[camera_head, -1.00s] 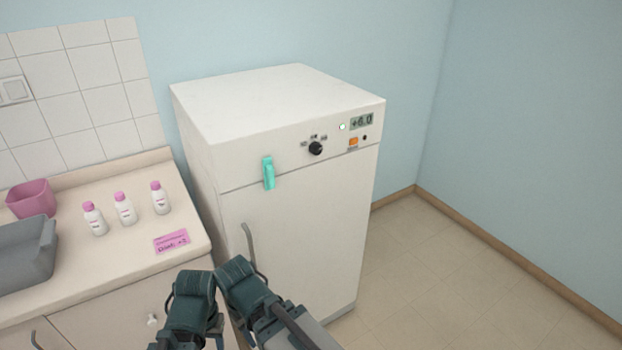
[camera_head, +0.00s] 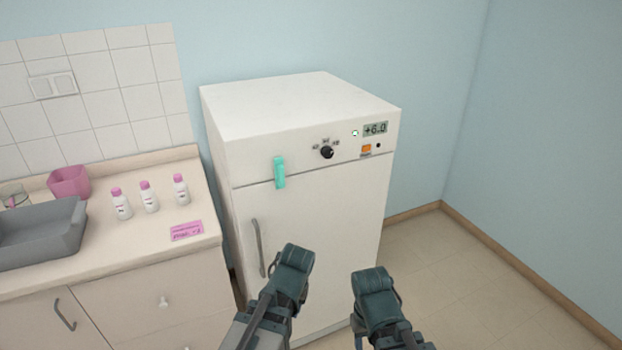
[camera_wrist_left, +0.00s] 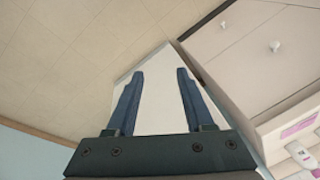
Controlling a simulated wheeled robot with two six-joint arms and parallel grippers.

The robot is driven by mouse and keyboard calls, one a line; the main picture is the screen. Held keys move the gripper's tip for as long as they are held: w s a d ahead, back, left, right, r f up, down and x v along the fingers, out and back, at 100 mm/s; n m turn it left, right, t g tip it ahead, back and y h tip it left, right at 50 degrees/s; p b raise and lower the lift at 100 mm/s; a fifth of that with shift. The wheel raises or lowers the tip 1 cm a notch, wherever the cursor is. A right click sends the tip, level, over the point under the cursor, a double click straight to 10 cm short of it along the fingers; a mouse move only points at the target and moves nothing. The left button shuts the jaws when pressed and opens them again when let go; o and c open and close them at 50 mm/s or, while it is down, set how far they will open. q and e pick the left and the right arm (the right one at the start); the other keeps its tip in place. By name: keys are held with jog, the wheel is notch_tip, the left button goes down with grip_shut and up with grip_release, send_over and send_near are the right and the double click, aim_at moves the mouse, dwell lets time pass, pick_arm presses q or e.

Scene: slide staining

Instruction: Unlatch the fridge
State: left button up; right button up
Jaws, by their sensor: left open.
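The white fridge (camera_head: 300,218) stands beside the counter with its door shut. A turquoise latch (camera_head: 279,172) is upright on its front and spans the seam above the door. A grey bar handle (camera_head: 257,248) is lower on the door's left side. In the left wrist view my left gripper (camera_wrist_left: 159,72) is open and empty, with the white fridge (camera_wrist_left: 160,108) beyond its fingers; it is apart from the latch. In the head view dark parts of both my arms show low in front of the fridge, but no fingertips. My right gripper's fingers cannot be seen.
The fridge's panel holds a black knob (camera_head: 327,152), an orange switch (camera_head: 366,149) and a display (camera_head: 375,129) reading +6.0. On the counter (camera_head: 120,248) at left are three bottles, a pink label (camera_head: 187,231), a pink container (camera_head: 70,181) and a grey basin (camera_head: 42,236). Floor right of the fridge is clear.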

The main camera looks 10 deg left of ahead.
pick_arm(q)
jog(key=w+a+r+n+t+y, duration=0.2)
jog(key=w+a+r+n+y, duration=0.1)
jog(key=w+a, duration=0.3)
jog(key=n+t+y, duration=0.3)
jog(key=t+y, duration=0.2)
jog(key=t, duration=0.7)
send_near(282, 175)
jog(key=x, duration=0.9)
jog(key=shift+w+a, duration=0.1)
jog(key=shift+w, duration=0.05)
grip_shut()
